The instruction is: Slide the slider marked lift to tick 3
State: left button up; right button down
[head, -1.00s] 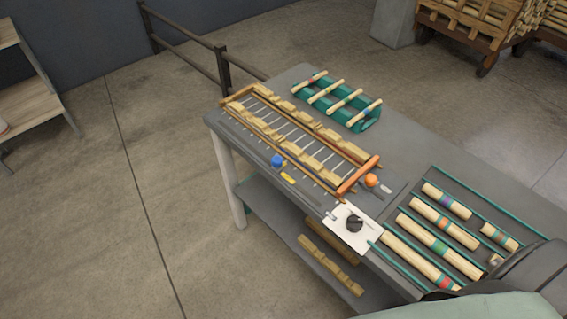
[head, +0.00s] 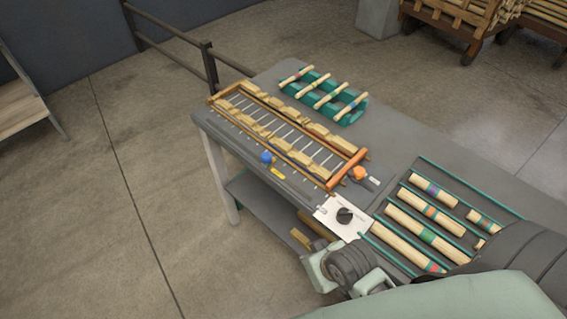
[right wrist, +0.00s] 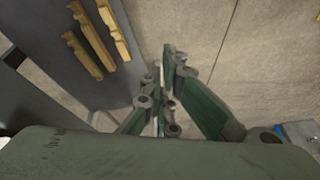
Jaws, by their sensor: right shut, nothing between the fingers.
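A blue knob (head: 266,157) stands at the bench's front edge beside a small yellow label (head: 278,173). An orange knob (head: 359,173) sits right of the wooden rack, beside a small pale label (head: 374,181). The label writing and tick marks are too small to read, so I cannot tell which slider is marked lift. My right arm comes in from the lower right in the head view, its wrist in front of the bench. My right gripper (right wrist: 168,52) is shut and empty in the right wrist view, over the floor beside the bench. My left gripper is out of view.
A black dial (head: 344,215) on a white plate is near my right wrist. A wooden rack (head: 330,183) with an orange bar, a green holder of banded sticks (head: 352,117) and a tray of banded rods (head: 466,188) occupy the bench (head: 405,140). Wood pieces lie on a lower shelf.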

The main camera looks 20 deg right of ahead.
jog(key=w+d+r+m+t, duration=0.1)
jog(key=w+r+m+t, duration=0.2)
jog(key=w+r+m, duration=0.1)
jog(key=w+d+r+m+t, duration=0.2)
jog(key=w+r+m+t, duration=0.2)
jog(key=m, duration=0.3)
jog(key=w+d+r+m+t+y, duration=0.1)
jog(key=w+d+r+m+t, duration=0.1)
jog(key=w+r+m, duration=0.3)
jog(key=shift+d+r+m+t, duration=0.2)
jog(key=shift+r+m+t, duration=0.2)
jog(key=shift+m+t, duration=0.35)
jog(key=p, duration=0.3)
send_near(267, 161)
jog(key=w+d+f, duration=0.1)
jog(key=w, duration=0.1)
jog(key=w+f, duration=0.1)
jog(key=w, duration=0.1)
jog(key=w+d+f, duration=0.1)
jog(key=w, duration=0.1)
jog(key=shift+w+d+f, duration=0.15)
jog(key=shift+w+d, duration=0.05)
jog(key=shift+d, duration=0.1)
